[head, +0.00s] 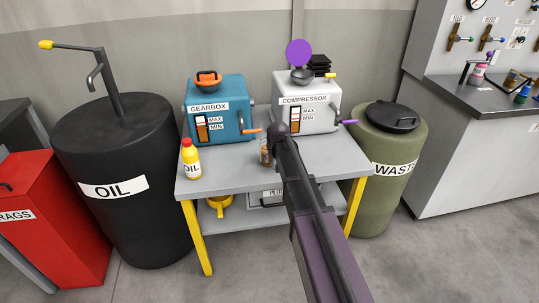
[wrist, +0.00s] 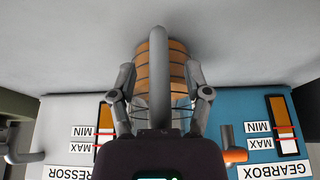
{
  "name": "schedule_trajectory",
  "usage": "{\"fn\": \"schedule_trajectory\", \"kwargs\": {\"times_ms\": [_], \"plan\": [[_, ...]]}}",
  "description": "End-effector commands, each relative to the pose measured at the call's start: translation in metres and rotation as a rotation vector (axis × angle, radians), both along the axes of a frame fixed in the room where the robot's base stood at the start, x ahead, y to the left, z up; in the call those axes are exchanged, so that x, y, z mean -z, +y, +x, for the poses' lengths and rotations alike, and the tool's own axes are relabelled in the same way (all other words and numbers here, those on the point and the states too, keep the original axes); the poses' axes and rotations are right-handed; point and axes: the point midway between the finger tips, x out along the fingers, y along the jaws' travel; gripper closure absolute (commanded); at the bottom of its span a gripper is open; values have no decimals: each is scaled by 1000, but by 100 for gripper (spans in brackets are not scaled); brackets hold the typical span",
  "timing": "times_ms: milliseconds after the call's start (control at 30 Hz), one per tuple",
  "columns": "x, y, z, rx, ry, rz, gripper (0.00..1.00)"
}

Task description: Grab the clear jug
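The clear jug (head: 265,151) stands on the grey table, mostly hidden behind my arm in the head view. In the wrist view the jug (wrist: 177,72) shows amber bands through its clear wall, and a grey upright bar, apparently its handle, faces the camera. My gripper (wrist: 160,78) is at the jug with one finger on each side of the bar. The fingers are spread apart and look open. I cannot tell whether the fingertips touch the jug. The fingers are hidden in the head view.
The blue gearbox (head: 222,117) and the grey compressor (head: 307,115) stand at the table's back. A yellow oil bottle (head: 191,160) is at the left of the tabletop (head: 225,176). The black oil drum (head: 122,215) and the green waste drum (head: 374,207) flank the table.

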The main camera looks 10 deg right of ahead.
Motion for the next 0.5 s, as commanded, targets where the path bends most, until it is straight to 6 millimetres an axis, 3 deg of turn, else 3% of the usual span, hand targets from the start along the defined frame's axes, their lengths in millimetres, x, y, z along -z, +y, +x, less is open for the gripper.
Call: {"fn": "schedule_trajectory", "kwargs": {"times_ms": [33, 200, 500], "plan": [[0, 0, 0, 0, 0, 0, 49], [0, 0, 0, 0, 0, 0, 100], [0, 0, 0, 0, 0, 0, 100]]}}
